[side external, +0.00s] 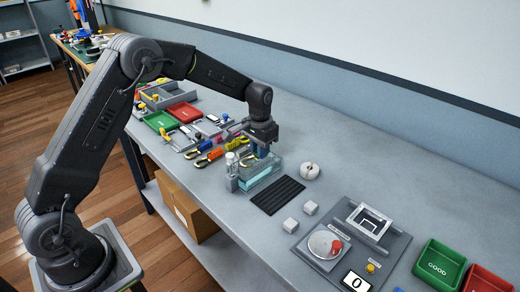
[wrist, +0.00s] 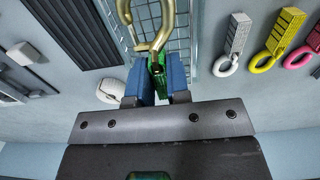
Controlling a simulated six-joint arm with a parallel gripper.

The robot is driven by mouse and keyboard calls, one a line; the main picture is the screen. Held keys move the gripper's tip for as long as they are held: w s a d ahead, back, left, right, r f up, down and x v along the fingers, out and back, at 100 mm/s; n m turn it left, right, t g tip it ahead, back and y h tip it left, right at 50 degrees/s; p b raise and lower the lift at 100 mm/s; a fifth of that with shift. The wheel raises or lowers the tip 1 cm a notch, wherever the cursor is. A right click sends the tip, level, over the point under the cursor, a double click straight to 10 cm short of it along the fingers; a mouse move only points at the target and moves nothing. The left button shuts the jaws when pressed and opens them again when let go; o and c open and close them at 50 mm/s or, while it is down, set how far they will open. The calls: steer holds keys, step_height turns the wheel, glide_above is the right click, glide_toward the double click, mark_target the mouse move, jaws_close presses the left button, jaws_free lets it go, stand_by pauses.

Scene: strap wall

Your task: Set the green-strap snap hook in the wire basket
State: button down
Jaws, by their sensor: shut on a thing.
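My gripper (wrist: 161,82) has blue fingers shut on the green strap (wrist: 157,78) of a brass snap hook (wrist: 152,30). The hook extends from the strap and overlaps the wire basket (wrist: 126,42) in the wrist view. In the side view my gripper (side external: 262,152) is right at the basket (side external: 274,178), a clear box with a pale blue floor. A brass curve of the hook shows faintly below the fingers. I cannot tell whether the hook touches the basket floor.
Snap hooks with grey (wrist: 235,40), yellow (wrist: 284,32) and pink (wrist: 303,55) straps lie beside the basket. A black ribbed mat (side external: 277,195) and a white round object (side external: 309,170) are on its other side. Red and green trays stand farther off.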

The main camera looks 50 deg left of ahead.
steer(key=shift+f, duration=0.15)
steer(key=c, duration=0.9)
jaws_free()
steer(key=shift+o, duration=1)
steer(key=shift+r, duration=3)
steer(key=shift+r, duration=0.15)
steer(key=shift+c, duration=0.9)
step_height(320, 180, up, 6)
steer(key=shift+f, duration=0.15)
steer(key=c, duration=0.8)
